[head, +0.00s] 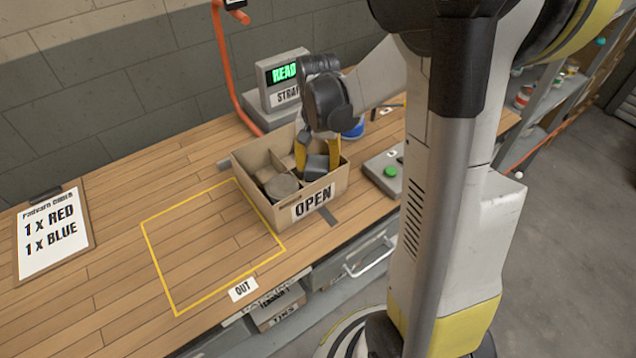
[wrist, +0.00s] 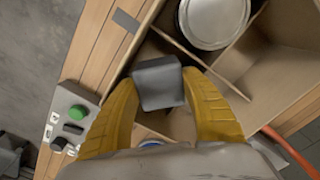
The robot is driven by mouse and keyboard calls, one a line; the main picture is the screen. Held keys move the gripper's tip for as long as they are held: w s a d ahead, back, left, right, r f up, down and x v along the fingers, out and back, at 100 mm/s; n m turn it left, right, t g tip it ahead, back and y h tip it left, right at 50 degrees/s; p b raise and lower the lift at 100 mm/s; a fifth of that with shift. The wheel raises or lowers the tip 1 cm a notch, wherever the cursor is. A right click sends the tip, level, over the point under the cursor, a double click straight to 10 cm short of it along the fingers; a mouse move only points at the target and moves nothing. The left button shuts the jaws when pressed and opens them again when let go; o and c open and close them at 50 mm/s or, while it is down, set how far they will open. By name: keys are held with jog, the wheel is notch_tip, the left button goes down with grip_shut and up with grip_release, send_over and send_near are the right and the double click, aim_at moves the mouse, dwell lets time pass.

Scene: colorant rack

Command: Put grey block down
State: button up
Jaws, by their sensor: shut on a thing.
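A grey block (head: 316,167) is held between the yellow fingers of my gripper (head: 318,160), inside or just over the right part of an open cardboard box (head: 263,205) labelled OPEN. In the wrist view the grey block (wrist: 158,84) sits between the tips of my gripper (wrist: 160,95), above a box compartment. The box (wrist: 272,75) has cardboard dividers. A round can (head: 281,186) stands in the compartment beside it, and its silver lid (wrist: 214,20) shows in the wrist view. I cannot tell whether the block touches the box floor.
A yellow outline marked OUT (head: 215,245) lies empty left of the box. A control panel with a green button (head: 390,171) is right of it. A READ display (head: 284,80) and a blue can (head: 354,130) stand behind. An order board (head: 52,234) lies far left.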

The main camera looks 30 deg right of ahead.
aim_at(318, 178)
jog(key=shift+f+b, duration=0.8)
jog(key=shift+f, duration=1.6)
jog(key=shift+f, duration=0.2)
jog(key=o, duration=0.6)
jog(key=shift+c, duration=0.2)
